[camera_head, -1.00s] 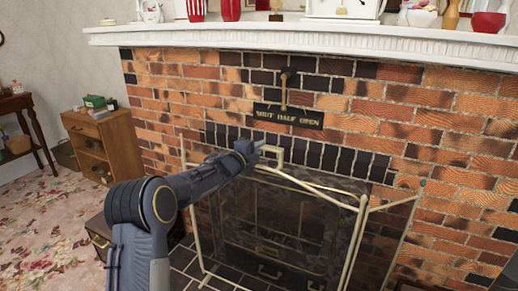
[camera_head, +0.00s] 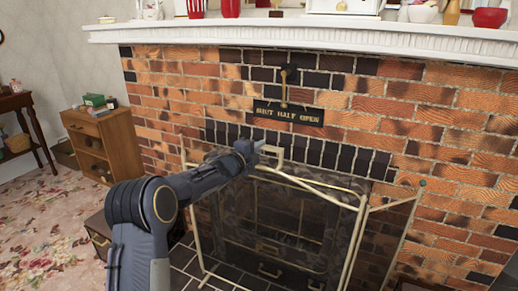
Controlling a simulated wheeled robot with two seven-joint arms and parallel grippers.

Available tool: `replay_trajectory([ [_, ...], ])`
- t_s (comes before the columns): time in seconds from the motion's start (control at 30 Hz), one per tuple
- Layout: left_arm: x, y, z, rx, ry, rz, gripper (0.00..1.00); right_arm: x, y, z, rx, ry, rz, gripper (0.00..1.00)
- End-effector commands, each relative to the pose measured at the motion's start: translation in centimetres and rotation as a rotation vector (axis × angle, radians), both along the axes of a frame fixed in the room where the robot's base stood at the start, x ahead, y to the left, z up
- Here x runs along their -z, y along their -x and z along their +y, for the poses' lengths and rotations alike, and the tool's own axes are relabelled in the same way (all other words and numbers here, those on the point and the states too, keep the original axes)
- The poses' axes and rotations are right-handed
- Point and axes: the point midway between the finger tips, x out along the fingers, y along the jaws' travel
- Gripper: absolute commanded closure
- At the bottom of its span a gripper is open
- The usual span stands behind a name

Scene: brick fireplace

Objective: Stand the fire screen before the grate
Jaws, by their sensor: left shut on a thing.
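The fire screen (camera_head: 354,245) has a thin gold frame with see-through panels and a pale handle (camera_head: 271,151) at its top. It stands upright in front of the dark fireplace opening (camera_head: 287,222), with a side panel angled out at the right. My left gripper (camera_head: 262,149) reaches in from the left and is shut on the screen at its top handle. The grate is hard to make out in the dark behind the screen. Whether the screen's feet touch the hearth is not clear. My right gripper is out of view.
A white mantel (camera_head: 300,34) carrying ornaments runs above the brick wall. A lettered plate (camera_head: 288,114) hangs below it. A dark box with a gold handle (camera_head: 100,240) stands at the left of the hearth tiles. A wooden cabinet (camera_head: 95,140) stands farther left; patterned carpet is clear before it.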

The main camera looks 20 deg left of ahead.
Motion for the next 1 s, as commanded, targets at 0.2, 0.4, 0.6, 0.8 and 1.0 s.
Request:
replay_trajectory([
  [0.2, -0.6, 0.0, -0.1, 0.003, 0.004, -0.016, 1.0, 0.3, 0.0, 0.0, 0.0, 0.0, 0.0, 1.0],
  [0.4, -0.3, 0.0, -0.1, 0.003, 0.004, -0.016, 1.0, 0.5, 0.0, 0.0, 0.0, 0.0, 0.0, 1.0],
  [0.6, -0.1, 0.0, -0.1, 0.003, 0.004, -0.016, 1.0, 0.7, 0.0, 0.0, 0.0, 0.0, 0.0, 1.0],
  [0.8, 0.2, 0.0, -0.1, 0.003, 0.004, -0.016, 1.0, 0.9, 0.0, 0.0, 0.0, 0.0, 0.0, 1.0],
  [1.0, 0.4, 0.0, -0.1, 0.003, 0.004, -0.016, 1.0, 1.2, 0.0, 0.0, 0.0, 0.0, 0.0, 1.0],
])
